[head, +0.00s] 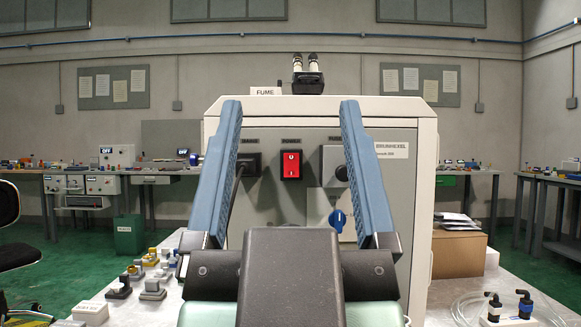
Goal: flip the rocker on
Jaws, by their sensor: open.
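A red rocker switch (291,164) sits in a dark frame on the front panel of the grey-white machine (420,200), under a small label that seems to read POWER. A white mark shows near its top; I cannot tell which way it is pressed. My gripper (286,112) points at the panel with its two blue fingers spread wide. The rocker shows between them, and nothing is held. The gripper's dark body covers the lower middle of the panel.
A blue knob (337,219) is lower right. Small fittings (150,275) lie on the table at left; a cardboard box (459,254) stands at right.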

